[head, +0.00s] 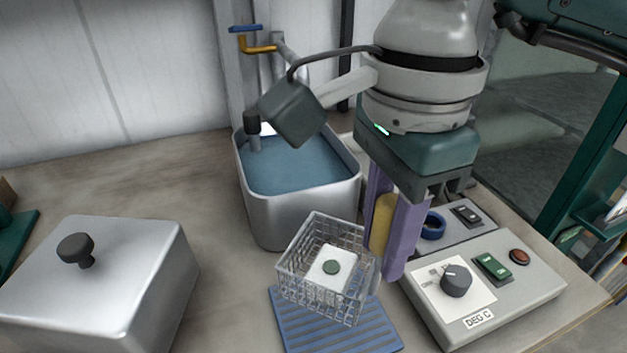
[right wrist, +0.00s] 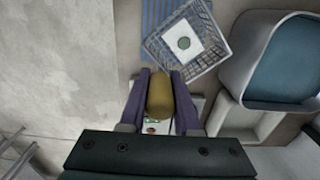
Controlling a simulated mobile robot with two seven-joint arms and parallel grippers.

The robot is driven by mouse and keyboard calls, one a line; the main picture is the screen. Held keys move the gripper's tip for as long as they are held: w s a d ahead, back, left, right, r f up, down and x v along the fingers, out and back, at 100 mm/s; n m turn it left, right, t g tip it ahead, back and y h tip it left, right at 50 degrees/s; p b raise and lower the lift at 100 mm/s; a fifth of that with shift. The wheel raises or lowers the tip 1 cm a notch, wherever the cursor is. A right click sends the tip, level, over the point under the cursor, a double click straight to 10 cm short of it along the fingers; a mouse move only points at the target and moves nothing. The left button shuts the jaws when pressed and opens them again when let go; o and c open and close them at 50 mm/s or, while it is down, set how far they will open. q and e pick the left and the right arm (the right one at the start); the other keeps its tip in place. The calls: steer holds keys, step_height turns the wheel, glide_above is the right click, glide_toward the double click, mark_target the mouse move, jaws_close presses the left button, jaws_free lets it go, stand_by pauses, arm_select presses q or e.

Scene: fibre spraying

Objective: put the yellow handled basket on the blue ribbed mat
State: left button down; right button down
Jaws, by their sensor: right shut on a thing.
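The wire basket (head: 290,275) has a yellow handle (head: 381,222) on its right side and holds a white block with a dark green disc. My right gripper (head: 393,235) is shut on this handle, its purple fingers on either side of it. The right wrist view also shows the handle (right wrist: 160,97) between the fingers and the basket (right wrist: 213,32) beyond. The blue ribbed mat (head: 335,332) lies under the basket, partly covered by it. I cannot tell whether the basket touches the mat or hangs just above it. My left gripper is out of view.
A metal tank of water (head: 295,215) stands close behind the basket, under a tap. A control box (head: 490,290) with a knob is close at the right. A lidded metal box (head: 110,275) stands at the left, with bare counter between it and the mat.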

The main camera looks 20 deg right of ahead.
mark_target(394, 200)
steer(key=shift+f, duration=2.85)
steer(key=shift+f, duration=0.1)
steer(key=shift+f, duration=0.15)
steer(key=c, duration=0.6)
jaws_free()
step_height(394, 200, up, 12)
steer(key=shift+r+b, duration=0.25)
steer(key=shift+b, duration=0.25)
